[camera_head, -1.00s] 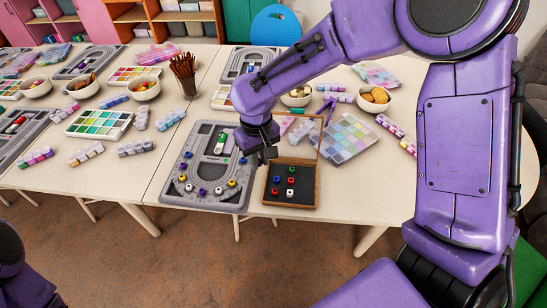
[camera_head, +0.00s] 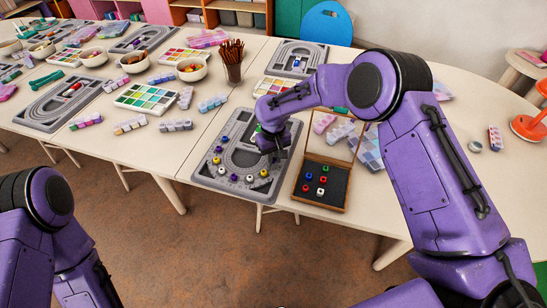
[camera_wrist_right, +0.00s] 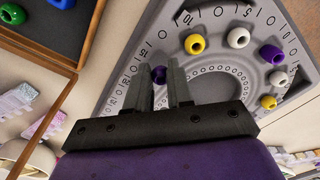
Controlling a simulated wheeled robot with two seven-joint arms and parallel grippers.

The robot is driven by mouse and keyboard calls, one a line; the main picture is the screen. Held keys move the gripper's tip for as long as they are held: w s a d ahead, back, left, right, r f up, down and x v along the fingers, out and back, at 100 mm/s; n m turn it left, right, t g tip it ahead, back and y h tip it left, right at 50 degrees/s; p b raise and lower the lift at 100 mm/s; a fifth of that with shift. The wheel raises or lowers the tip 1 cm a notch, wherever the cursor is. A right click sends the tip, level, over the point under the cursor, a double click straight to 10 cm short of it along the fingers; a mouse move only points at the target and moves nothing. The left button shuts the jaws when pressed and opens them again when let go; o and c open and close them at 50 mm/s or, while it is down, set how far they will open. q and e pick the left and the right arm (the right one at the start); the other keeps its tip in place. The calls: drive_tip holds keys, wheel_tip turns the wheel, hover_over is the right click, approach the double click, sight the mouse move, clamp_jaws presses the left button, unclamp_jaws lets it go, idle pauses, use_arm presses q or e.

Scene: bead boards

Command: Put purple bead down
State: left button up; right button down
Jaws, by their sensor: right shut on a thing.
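The grey bead board (camera_head: 205,172) lies on the table with a curved row of beads along its near side, among them a yellow bead (camera_head: 264,173), a white bead (camera_head: 249,174) and a purple bead (camera_head: 234,178). My right gripper (camera_head: 279,156) is over the board's right part. In the right wrist view its fingers (camera_wrist_right: 166,72) are shut on a purple bead (camera_wrist_right: 159,74), largely hidden between them. The yellow bead (camera_wrist_right: 194,43) on the board is nearest the fingertips. I cannot tell whether the held bead touches the board. My left gripper is out of view.
A wooden box (camera_head: 318,206) with red, blue, green and white beads stands close to the right of the board. A cup of brown sticks (camera_head: 232,66) is behind. Palettes, bowls and bead strips fill the table to the left.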

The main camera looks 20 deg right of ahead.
drive_tip(key=shift+f, duration=0.5)
drive_tip(key=shift+f, duration=0.3)
drive_tip(key=c, duration=1.3)
unclamp_jaws()
drive_tip(key=shift+r, duration=0.3)
wheel_tip(320, 180, up, 12)
drive_tip(key=shift+r+b, duration=0.1)
drive_tip(key=shift+b, duration=0.35)
